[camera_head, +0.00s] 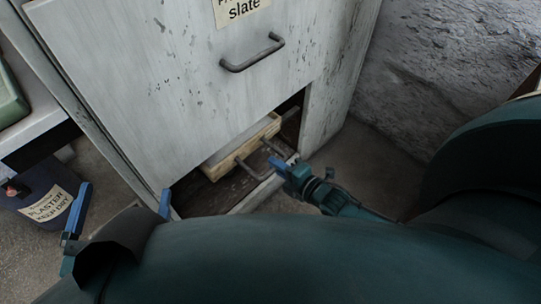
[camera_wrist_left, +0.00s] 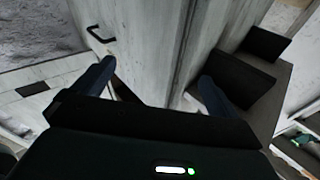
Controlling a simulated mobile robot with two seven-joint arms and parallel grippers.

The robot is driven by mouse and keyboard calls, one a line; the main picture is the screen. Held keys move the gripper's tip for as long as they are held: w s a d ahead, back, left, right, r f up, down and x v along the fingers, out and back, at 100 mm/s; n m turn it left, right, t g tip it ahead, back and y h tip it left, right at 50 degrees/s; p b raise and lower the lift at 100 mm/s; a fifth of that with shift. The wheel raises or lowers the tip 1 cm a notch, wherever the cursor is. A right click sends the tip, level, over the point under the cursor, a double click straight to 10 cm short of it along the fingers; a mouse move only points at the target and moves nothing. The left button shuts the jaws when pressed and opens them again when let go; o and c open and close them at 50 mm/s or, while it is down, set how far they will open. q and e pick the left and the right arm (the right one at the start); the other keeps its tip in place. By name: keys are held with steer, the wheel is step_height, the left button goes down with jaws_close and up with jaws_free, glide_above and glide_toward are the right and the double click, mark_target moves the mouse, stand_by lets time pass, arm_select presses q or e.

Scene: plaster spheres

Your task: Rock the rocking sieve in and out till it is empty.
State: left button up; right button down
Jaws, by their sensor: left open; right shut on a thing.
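The rocking sieve (camera_head: 222,162), a shallow pale wooden box with dark bar handles, sits in the low opening at the foot of a grey cabinet. Its inside is mostly hidden, so I cannot tell what it holds. My right gripper (camera_head: 281,162) is at the sieve's near right, shut on what looks like a handle; the grip itself is small and partly hidden. My left gripper (camera_head: 122,198) is open and empty in front of the cabinet's lower left side. In the left wrist view its fingers (camera_wrist_left: 155,92) stand apart, with the cabinet beyond them.
The grey cabinet front (camera_head: 175,95) has a dark pull handle (camera_head: 252,54) and a "slate" label (camera_head: 242,10) above the opening. A dark plaster bucket (camera_head: 28,203) stands at the left under a bench (camera_head: 38,128). A rough stone wall (camera_head: 435,75) rises at the right.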

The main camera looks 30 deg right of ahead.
steer(key=shift+s+f, duration=0.1)
steer(key=shift+s, duration=0.15)
arm_select(q)
steer(key=shift+s, duration=0.1)
arm_select(e)
steer(key=c, duration=1.5)
jaws_free()
steer(key=shift+c, duration=0.2)
arm_select(q)
steer(key=shift+r, duration=0.1)
arm_select(e)
steer(key=shift+d, duration=0.1)
arm_select(q)
steer(key=shift+a+g+y+p, duration=0.55)
steer(key=shift+y+p, duration=0.25)
steer(key=shift+p, duration=1.4)
arm_select(e)
steer(key=v, duration=1.3)
steer(key=shift+s, duration=0.1)
